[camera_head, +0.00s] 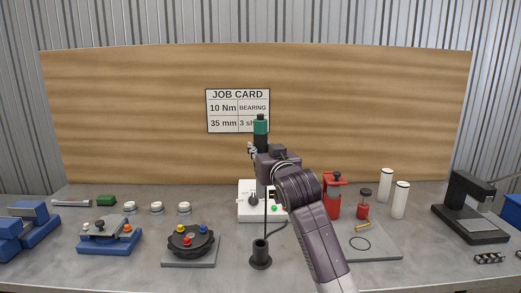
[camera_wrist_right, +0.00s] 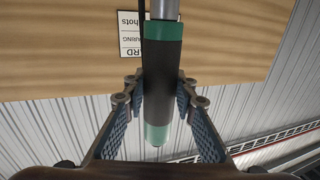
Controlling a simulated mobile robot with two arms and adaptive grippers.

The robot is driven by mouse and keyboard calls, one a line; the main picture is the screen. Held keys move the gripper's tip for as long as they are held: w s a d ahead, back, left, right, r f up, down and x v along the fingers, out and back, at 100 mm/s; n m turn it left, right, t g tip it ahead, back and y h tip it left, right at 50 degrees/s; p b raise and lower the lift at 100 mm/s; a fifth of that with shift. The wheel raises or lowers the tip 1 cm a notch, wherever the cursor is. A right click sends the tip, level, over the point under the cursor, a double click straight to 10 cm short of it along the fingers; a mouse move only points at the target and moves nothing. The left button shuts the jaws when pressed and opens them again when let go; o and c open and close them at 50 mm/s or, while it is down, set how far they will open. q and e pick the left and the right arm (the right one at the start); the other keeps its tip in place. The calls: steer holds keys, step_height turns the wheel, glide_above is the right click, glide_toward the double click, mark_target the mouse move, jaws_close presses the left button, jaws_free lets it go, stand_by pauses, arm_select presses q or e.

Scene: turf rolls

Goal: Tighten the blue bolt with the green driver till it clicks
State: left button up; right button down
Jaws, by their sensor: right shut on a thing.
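The green driver (camera_head: 261,126) has a green top and a dark body and stands upright in front of the backboard. My right gripper (camera_head: 257,148) is shut on it. In the right wrist view, the driver's dark grip with green bands (camera_wrist_right: 162,80) sits between the fingers (camera_wrist_right: 158,98), with a silver shaft at the top edge. My left gripper is not in view.
A black holder (camera_head: 260,257) stands at the front, with a thin dark line above it. A white box (camera_head: 246,212) with a dial is behind my right arm. A blue fixture (camera_head: 108,244) is left of the round part. A red press-like tool (camera_head: 333,200) stands right.

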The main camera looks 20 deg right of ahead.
mark_target(263, 133)
steer(key=shift+r+p, duration=2.05)
steer(key=shift+r, duration=0.5)
steer(key=shift+f, duration=0.15)
